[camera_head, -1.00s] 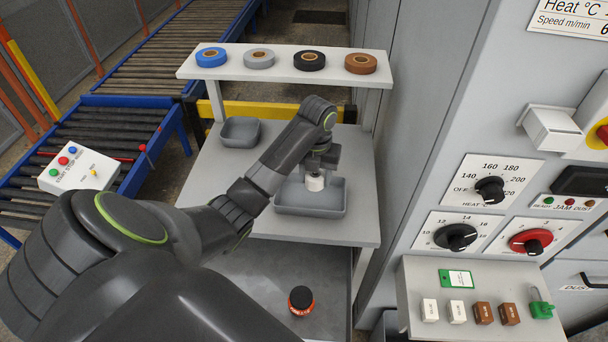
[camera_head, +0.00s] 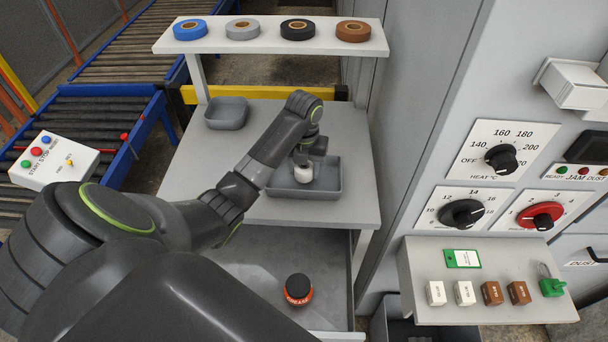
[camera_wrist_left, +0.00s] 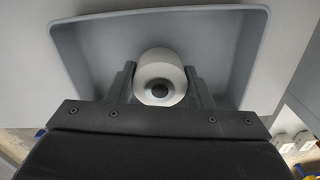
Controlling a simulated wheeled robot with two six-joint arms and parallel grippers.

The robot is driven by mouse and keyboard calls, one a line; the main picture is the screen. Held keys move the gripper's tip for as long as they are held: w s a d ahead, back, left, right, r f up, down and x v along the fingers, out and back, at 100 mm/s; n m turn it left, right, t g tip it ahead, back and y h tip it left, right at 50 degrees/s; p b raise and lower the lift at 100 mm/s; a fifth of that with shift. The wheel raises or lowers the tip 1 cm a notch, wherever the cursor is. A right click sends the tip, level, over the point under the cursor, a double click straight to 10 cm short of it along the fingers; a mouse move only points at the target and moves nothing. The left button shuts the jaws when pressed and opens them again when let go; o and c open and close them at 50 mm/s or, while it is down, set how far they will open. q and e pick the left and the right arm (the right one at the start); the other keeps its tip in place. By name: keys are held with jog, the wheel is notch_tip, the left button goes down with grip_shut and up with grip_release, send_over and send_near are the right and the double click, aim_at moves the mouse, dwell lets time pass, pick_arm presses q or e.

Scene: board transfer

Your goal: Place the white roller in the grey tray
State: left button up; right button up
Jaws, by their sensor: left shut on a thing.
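The white roller (camera_head: 302,178) is in my left gripper (camera_head: 303,165), over the larger grey tray (camera_head: 333,188) on the table. In the left wrist view the roller (camera_wrist_left: 159,78) shows end-on with a dark hole in its middle. The fingers of my left gripper (camera_wrist_left: 160,88) are on both sides of it. The tray (camera_wrist_left: 100,45) surrounds the roller in that view, its far wall behind it. I cannot tell whether the roller touches the tray floor. My right gripper is not in view.
A smaller grey tray (camera_head: 226,113) stands at the table's back left. Several tape rolls lie on the shelf (camera_head: 215,42) above. A dark-topped red jar (camera_head: 298,290) stands on the lower shelf. The machine panel (camera_head: 440,150) bounds the right side.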

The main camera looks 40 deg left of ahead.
pick_arm(q)
jog(key=shift+f, duration=0.75)
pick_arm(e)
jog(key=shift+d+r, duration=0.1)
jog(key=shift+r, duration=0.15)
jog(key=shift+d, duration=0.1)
pick_arm(q)
jog(key=shift+f, duration=0.15)
jog(key=o, duration=1)
jog(key=shift+o, duration=0.2)
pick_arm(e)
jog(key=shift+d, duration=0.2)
